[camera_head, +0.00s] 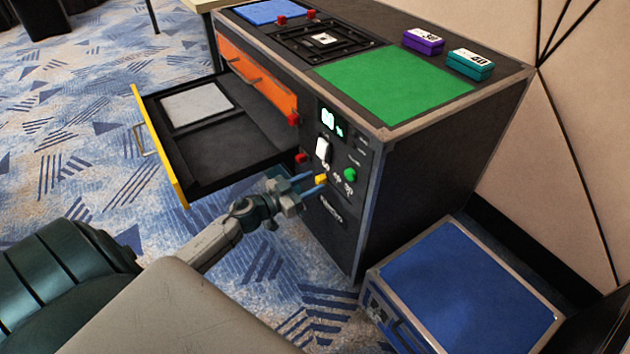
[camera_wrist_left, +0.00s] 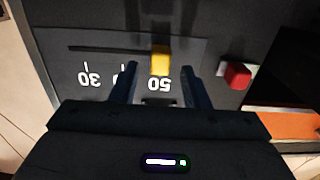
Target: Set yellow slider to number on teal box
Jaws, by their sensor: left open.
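The teal box (camera_head: 470,67) sits at the back right of the cabinet top, and its label reads 40. The yellow slider (camera_head: 321,179) is on the cabinet's front panel. In the left wrist view the yellow slider (camera_wrist_left: 160,60) stands at the 50 mark; the scale shows upside down, with 30 to the left and a partly hidden number between. My left gripper (camera_head: 309,183) is open at the panel. In the wrist view the fingers of my left gripper (camera_wrist_left: 158,75) lie on either side of the slider, with gaps. My right gripper is not in view.
A purple box (camera_head: 423,43) stands beside the teal one. A red knob (camera_wrist_left: 238,75) sits close to the slider, and a green button (camera_head: 350,174) is nearby. A blue-topped case (camera_head: 460,285) stands on the floor.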

